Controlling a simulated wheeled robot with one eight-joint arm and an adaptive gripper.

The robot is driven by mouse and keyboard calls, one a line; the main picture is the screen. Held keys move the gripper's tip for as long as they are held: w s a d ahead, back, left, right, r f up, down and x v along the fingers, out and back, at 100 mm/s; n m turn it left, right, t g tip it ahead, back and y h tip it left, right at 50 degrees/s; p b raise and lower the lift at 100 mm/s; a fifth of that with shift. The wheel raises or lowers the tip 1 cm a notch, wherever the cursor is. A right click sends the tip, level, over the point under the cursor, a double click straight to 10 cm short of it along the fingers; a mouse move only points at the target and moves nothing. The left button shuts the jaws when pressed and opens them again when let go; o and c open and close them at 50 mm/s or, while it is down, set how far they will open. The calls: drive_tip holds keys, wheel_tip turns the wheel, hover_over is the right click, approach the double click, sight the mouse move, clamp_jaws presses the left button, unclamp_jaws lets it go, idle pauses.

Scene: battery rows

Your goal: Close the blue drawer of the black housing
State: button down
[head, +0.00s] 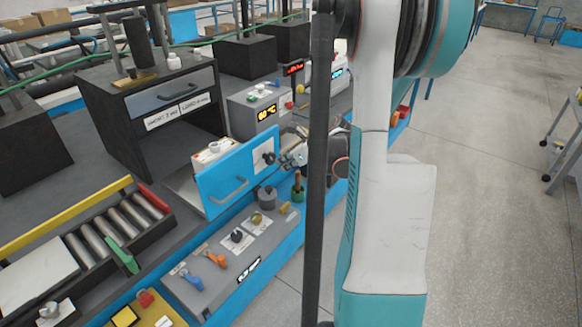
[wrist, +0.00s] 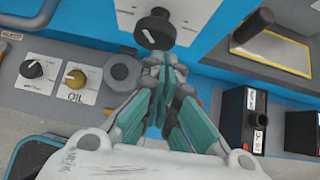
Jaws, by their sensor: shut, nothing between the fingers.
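The black housing (head: 135,125) stands on the bench at the left in the head view. Its blue drawer (head: 218,172) is pulled out, with a grey handle (head: 229,190) and a black knob (head: 268,158) on a white plate on the front. In the wrist view the knob (wrist: 155,29) and the drawer's blue front (wrist: 208,22) are at the top. My gripper (wrist: 165,68) is shut and empty, just in front of the drawer's front near the knob. In the head view my gripper (head: 292,155) is at the front's right end. I cannot tell whether it touches.
A grey control panel (head: 215,262) with knobs and coloured levers lies below the drawer. A roller tray (head: 110,225) is at the left.

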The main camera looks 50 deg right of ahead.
drive_tip(key=shift+w, duration=0.15)
drive_tip(key=w, duration=1)
drive_tip(key=w+a, duration=0.1)
drive_tip(key=w, duration=0.9)
drive_tip(key=w+a+p, duration=0.1)
drive_tip(key=w, duration=0.9)
drive_tip(key=shift+a, duration=0.25)
drive_tip(key=shift+w+r, duration=0.1)
drive_tip(key=shift+w, duration=0.1)
